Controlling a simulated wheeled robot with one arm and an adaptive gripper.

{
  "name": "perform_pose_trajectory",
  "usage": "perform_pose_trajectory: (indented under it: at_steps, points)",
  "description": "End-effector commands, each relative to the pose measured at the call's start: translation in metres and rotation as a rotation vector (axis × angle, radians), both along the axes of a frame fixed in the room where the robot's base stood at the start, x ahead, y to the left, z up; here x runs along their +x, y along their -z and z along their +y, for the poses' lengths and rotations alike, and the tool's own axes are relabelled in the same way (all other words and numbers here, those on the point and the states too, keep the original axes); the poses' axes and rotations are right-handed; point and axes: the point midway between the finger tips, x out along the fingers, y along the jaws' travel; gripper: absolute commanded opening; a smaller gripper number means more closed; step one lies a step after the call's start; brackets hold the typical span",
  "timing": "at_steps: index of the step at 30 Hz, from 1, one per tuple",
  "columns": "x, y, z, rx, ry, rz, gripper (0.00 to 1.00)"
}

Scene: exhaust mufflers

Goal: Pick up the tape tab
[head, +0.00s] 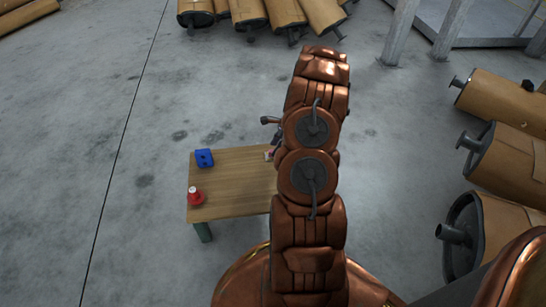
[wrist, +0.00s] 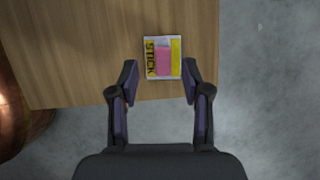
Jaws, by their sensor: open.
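The tape tab (wrist: 162,58) is a small flat packet with a pink middle, a yellow right side and the dark word "STICK" on its left. It lies on the wooden table (wrist: 60,50) close to the table's edge. My gripper (wrist: 158,82) is open and empty in the wrist view, one finger on each side of the packet's near end. I cannot tell how high the fingers are above it. In the head view, a small reddish-white patch at the table's right edge may be the packet, and my arm hides much of that area.
A blue block with holes (head: 204,158) and a red object with a white top (head: 195,196) stand on the table's left side. Brown mufflers (head: 497,160) lie at the right, and more (head: 285,12) lie at the back. The floor left of the table is clear.

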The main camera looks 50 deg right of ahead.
Motion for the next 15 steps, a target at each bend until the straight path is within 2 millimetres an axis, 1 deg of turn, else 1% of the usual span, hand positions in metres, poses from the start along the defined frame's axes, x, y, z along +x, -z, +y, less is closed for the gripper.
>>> perform_pose_trajectory:
  at_steps: [1, 6, 14, 15]
  points:
    - [0.003, 0.012, 0.001, 0.000, -0.002, 0.002, 0.48]
    - [0.009, 0.030, 0.008, 0.002, -0.002, 0.002, 0.48]
    - [0.011, 0.030, 0.009, 0.000, -0.002, 0.000, 0.48]
    - [0.011, 0.030, 0.009, 0.000, -0.002, 0.000, 0.45]
